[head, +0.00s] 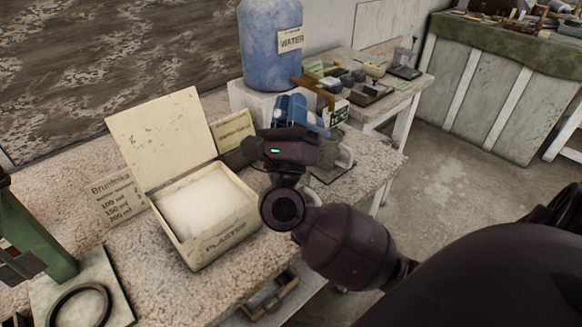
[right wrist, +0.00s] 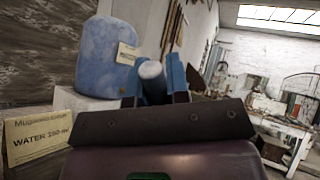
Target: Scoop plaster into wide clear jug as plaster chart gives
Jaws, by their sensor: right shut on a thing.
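The plaster box (head: 215,240) stands open on the bench, with white plaster (head: 203,207) inside and its lid raised behind. My right gripper (head: 298,112) is above the bench, right of the box. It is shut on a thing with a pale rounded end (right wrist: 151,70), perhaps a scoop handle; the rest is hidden. A second card (head: 236,130) stands behind the box; the right wrist view shows a card reading WATER 250 (right wrist: 38,142). I cannot make out the clear jug. My left gripper is out of view.
A blue water container (head: 268,50) stands on a pale block behind my right gripper. A grey, partly hidden thing (head: 343,157) is beside the gripper. A green stand (head: 30,235) and a black ring (head: 78,305) are at left. A small table (head: 408,88) holds trays.

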